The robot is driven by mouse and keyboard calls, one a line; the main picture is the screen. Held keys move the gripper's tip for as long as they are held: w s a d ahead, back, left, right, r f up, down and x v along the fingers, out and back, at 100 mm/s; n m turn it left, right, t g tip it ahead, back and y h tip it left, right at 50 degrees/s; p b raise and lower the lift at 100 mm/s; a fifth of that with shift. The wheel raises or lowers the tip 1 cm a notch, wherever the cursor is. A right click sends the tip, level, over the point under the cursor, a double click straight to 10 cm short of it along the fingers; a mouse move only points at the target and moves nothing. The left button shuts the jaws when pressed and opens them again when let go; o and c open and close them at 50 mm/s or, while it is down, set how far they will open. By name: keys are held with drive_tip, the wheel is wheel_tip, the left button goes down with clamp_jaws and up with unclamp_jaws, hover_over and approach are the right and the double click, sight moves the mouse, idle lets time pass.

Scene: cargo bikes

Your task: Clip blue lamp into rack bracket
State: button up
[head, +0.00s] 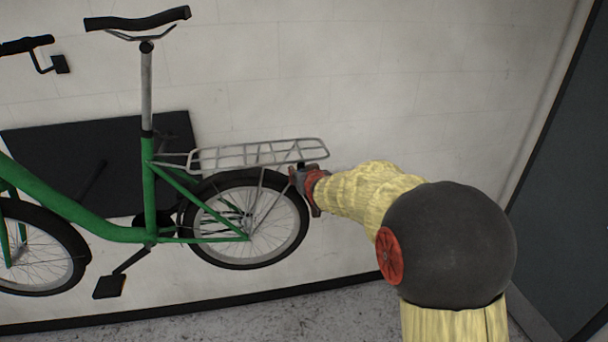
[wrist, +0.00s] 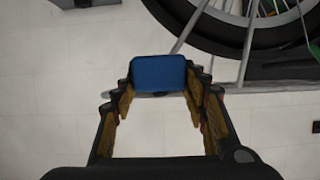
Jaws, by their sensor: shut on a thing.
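In the wrist view my gripper (wrist: 158,85) is shut on the blue lamp (wrist: 158,74), which sits between the fingertips. A thin grey bar (wrist: 150,94) shows just behind the lamp; I cannot tell whether the lamp touches it. In the head view my gripper (head: 300,174) is at the rear end of the grey rack (head: 258,154), just below its right end. The lamp cannot be made out in the head view. The rack bracket is not clearly visible in either view, so I cannot tell how the lamp sits against it.
The green bike (head: 105,225) stands along a pale wall (head: 400,80). Its rear wheel (head: 247,262) is just left of and below my gripper. A black panel (head: 60,165) is behind the frame. A dark door (head: 570,190) is at the right. Floor shows in front.

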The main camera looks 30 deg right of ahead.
drive_tip(key=o, duration=1.1)
drive_tip(key=shift+o, duration=0.8)
drive_tip(key=shift+s, duration=0.1)
drive_tip(key=v, duration=1.2)
drive_tip(key=shift+f, duration=0.2)
